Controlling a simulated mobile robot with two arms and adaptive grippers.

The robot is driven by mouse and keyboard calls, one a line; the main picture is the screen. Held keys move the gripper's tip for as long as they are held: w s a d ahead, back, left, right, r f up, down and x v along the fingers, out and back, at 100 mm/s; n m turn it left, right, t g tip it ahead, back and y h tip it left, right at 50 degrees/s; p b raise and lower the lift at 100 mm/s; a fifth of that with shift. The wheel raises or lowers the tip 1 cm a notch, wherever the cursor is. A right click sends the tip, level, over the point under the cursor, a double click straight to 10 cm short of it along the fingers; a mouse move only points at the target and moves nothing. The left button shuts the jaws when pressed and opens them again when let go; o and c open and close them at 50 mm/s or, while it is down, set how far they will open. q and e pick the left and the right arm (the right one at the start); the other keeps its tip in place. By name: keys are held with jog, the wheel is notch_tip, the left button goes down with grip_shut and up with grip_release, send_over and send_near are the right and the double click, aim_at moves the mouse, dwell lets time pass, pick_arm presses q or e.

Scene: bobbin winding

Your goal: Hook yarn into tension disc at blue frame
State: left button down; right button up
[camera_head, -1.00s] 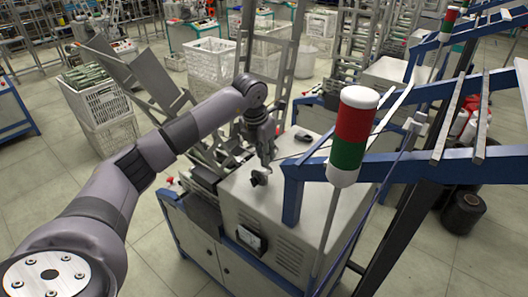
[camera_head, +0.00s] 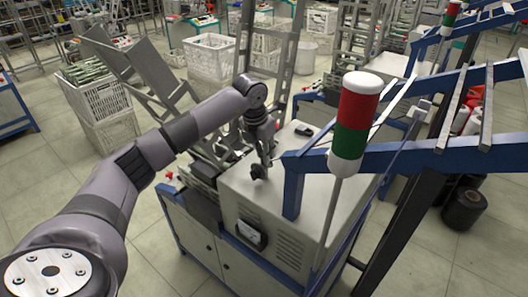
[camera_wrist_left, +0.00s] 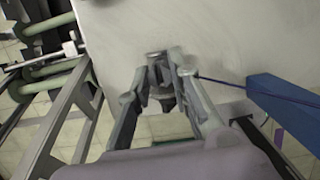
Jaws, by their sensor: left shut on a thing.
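My left gripper (camera_head: 261,168) hangs at the end of the grey arm, over the top of the light grey machine cabinet. In the left wrist view its fingers (camera_wrist_left: 161,70) are closed together on a thin dark purple yarn (camera_wrist_left: 224,83). The yarn runs right from the fingertips to the blue frame (camera_wrist_left: 285,102). The blue frame (camera_head: 410,158) also shows in the head view, right of the gripper and apart from it. I cannot make out the tension disc in either view. My right gripper is not in view.
A red, white and green signal lamp (camera_head: 355,122) on a pole stands in front of the blue frame. The grey cabinet (camera_head: 305,205) stands below the gripper. White crates (camera_head: 101,105) are behind the arm at left. Floor is open at lower left.

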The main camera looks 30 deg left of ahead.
pick_arm(q)
jog(key=shift+a, duration=0.1)
jog(key=shift+w+a+r, duration=0.1)
jog(key=shift+a, duration=1.1)
jog(key=shift+w+a+r, duration=0.1)
jog(key=shift+a, duration=1.1)
jog(key=shift+r, duration=0.1)
jog(key=shift+a+r+p, duration=0.25)
jog(key=shift+r+p, duration=0.5)
jog(key=shift+r, duration=0.4)
jog(key=shift+a+r+p, duration=0.2)
jog(key=shift+r+p, duration=0.55)
jog(key=shift+r, duration=0.4)
